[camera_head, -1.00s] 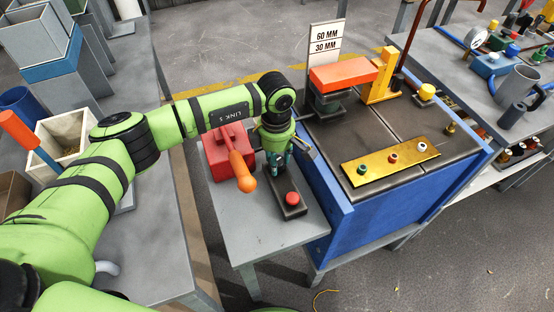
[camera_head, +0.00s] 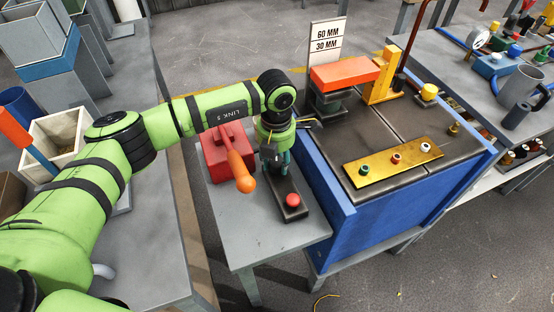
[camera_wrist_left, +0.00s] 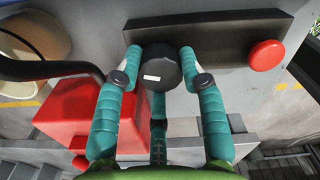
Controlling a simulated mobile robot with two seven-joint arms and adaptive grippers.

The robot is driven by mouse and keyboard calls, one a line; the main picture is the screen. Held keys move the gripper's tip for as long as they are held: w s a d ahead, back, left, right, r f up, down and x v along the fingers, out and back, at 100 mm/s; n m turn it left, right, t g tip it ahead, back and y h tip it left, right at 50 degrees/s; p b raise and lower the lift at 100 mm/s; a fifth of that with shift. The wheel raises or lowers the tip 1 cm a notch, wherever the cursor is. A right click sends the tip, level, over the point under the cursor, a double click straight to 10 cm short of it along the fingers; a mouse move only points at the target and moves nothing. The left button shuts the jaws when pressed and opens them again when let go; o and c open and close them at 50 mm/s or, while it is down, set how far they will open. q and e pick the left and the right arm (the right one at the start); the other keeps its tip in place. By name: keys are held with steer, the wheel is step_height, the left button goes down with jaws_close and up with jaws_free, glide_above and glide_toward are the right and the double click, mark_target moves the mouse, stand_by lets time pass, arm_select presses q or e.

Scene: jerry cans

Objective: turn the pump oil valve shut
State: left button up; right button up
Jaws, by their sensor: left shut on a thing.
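In the left wrist view, the gripper's teal fingers (camera_wrist_left: 160,62) are closed around a black round knob (camera_wrist_left: 160,75) with a small white mark, which I take as the oil valve. The knob stands at one end of the dark plate (camera_wrist_left: 222,38); a red button (camera_wrist_left: 267,55) is at the other end. In the head view the gripper hides the knob. My right gripper is out of view.
The blue press bench (camera_head: 385,235), with a yellow plate (camera_head: 392,165), stands close on the right. The front of the small grey table (camera_head: 265,230) is clear.

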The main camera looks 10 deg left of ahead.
mark_target(275, 162)
arm_select(q)
steer(key=shift+s+a+f+n, duration=0.1)
steer(key=shift+n, duration=0.7)
steer(key=shift+s+a+f+n, duration=0.1)
steer(key=shift+n, duration=0.7)
steer(key=shift+d, duration=0.1)
steer(key=o, duration=1.2)
steer(key=shift+s, duration=0.1)
steer(key=shift+c, duration=0.2)
steer(key=shift+r, duration=0.1)
steer(key=shift+r, duration=0.35)
step_height(275, 162, up, 11)
steer(key=shift+r, duration=0.2)
